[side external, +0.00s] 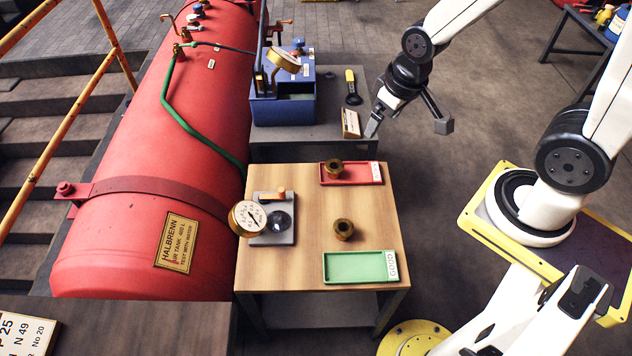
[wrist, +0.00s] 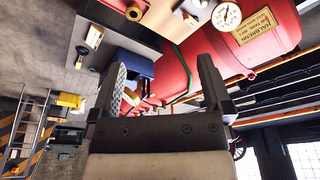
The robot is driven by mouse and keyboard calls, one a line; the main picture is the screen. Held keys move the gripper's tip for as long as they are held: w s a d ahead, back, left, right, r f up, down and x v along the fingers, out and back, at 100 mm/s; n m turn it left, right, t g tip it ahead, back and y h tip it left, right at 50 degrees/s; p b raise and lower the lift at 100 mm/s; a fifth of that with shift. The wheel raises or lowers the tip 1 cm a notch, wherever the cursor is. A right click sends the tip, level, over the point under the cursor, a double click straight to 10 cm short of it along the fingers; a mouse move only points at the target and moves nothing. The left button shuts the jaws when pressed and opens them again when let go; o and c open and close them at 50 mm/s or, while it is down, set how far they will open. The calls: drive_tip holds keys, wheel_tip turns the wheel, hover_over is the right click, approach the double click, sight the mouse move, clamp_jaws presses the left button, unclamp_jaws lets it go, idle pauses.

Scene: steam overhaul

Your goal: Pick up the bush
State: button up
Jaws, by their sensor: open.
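Two bronze-brown ring-shaped bushes show in the side view. One bush (side external: 343,229) stands on bare wood near the middle of the wooden table (side external: 290,279). The other bush (side external: 333,169) sits in the red tray (side external: 362,180) at the table's back. My gripper (side external: 408,125) is open and empty, above and behind the table's back right corner, apart from both bushes. In the wrist view my gripper (wrist: 165,82) shows its two fingers spread with nothing held between them. I cannot clearly make out the bushes in that view.
A green tray (side external: 361,267) labelled GOOD lies at the table's front right. A dial gauge (side external: 247,218) and a grey plate fixture stand at the left, beside the red tank (side external: 130,230). A blue box (side external: 284,108) stands on the bench behind. Wood around the middle bush is clear.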

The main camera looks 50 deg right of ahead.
idle(0.7)
drive_tip(key=m+g+y, duration=0.4)
drive_tip(key=m, duration=0.9)
hover_over(341, 238)
drive_tip(key=w+d, duration=0.3)
drive_tip(key=d, duration=0.1)
wheel_tip(341, 238, down, 31)
drive_tip(key=shift+s+d+f, duration=0.2)
drive_tip(key=shift+s+f, duration=0.1)
drive_tip(key=shift+f, duration=0.2)
drive_tip(key=shift+x, duration=1.3)
drive_tip(key=shift+s+f, duration=0.1)
drive_tip(key=shift+x, duration=2.5)
